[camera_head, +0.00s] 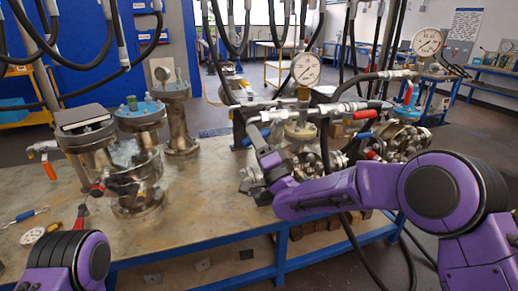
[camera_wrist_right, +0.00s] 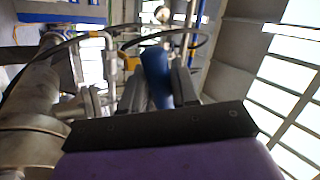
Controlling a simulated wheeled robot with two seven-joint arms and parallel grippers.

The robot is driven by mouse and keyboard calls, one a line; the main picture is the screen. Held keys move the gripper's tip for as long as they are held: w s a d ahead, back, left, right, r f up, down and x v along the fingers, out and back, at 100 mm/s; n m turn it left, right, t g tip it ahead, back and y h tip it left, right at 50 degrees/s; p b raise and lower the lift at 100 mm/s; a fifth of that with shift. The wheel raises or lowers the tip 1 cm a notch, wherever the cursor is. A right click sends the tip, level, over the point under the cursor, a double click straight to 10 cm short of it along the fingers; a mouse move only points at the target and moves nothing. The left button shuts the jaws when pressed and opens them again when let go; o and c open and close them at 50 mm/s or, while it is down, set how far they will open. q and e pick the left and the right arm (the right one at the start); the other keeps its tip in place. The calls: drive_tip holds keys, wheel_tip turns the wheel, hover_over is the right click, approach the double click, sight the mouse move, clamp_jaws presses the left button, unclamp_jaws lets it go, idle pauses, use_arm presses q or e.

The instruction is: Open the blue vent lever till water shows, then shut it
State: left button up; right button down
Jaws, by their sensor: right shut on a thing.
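My right gripper (camera_head: 258,148) reaches in from the right over the table, at the left side of the hose-fitted vessel in the middle. In the right wrist view its two dark fingers (camera_wrist_right: 158,88) stand on either side of a blue lever (camera_wrist_right: 156,68) and are shut on it. In the head view a small bit of blue (camera_head: 247,141) shows at the fingertips; the rest of the lever is hidden. No water can be made out. My left gripper is out of view; only part of my left arm shows at the lower left.
A flanged vessel (camera_head: 134,165) stands on the table at left, with a smaller one (camera_head: 177,118) behind it. Pressure gauges (camera_head: 305,69) rise above the hoses. Another blue handle (camera_head: 363,135) and a red handle (camera_head: 367,114) lie right of my gripper.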

drive_tip(key=shift+a+r+m+t+h+b, duration=0.1)
drive_tip(key=shift+r+m+t+h+b, duration=0.25)
drive_tip(key=shift+m+h, duration=0.75)
drive_tip(key=shift+a+r+m+t+h+b, duration=0.1)
drive_tip(key=shift+r+m+t+h, duration=0.5)
drive_tip(key=shift+m, duration=0.85)
drive_tip(key=shift+a+r+m+t+h+b, duration=0.1)
drive_tip(key=shift+r+m+t+h+b, duration=0.25)
drive_tip(key=shift+m+h, duration=0.8)
drive_tip(key=shift+r+m, duration=0.15)
drive_tip(key=shift+m, duration=0.15)
drive_tip(key=c, duration=1)
unclamp_jaws()
drive_tip(key=b+v, duration=0.4)
drive_tip(key=v, duration=0.6)
drive_tip(key=shift+s+d, duration=0.15)
drive_tip(key=shift+s, duration=0.1)
